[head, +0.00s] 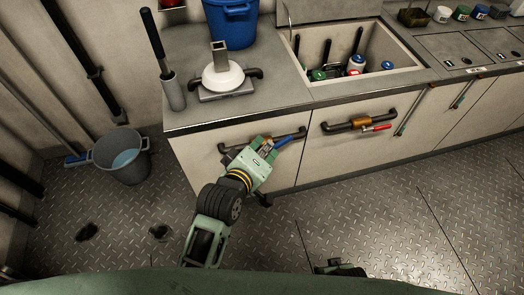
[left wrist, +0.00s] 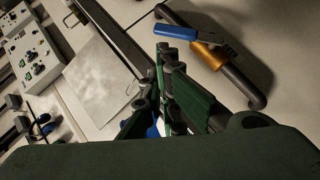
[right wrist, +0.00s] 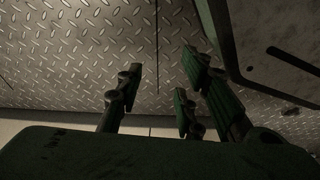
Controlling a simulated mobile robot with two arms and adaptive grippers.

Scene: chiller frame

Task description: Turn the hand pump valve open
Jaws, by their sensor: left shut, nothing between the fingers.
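A pipe valve with a blue lever (head: 291,138) sits on the left cabinet front. In the left wrist view, its blue lever (left wrist: 175,32) and brass body (left wrist: 207,55) show, with the lever at an angle to the dark pipe. My left gripper (head: 268,148) is shut and empty, close to the blue lever; whether they touch is unclear. A second valve with a brass body (head: 358,123) and red lever (head: 377,128) is further right. A grey cylinder with a black handle (head: 153,35), perhaps the hand pump, stands at the counter's left end. My right gripper (right wrist: 163,88) is open and empty above the floor.
A grey bucket (head: 122,168) stands on the floor at left. The metal floor (head: 350,210) in front of the cabinets is clear.

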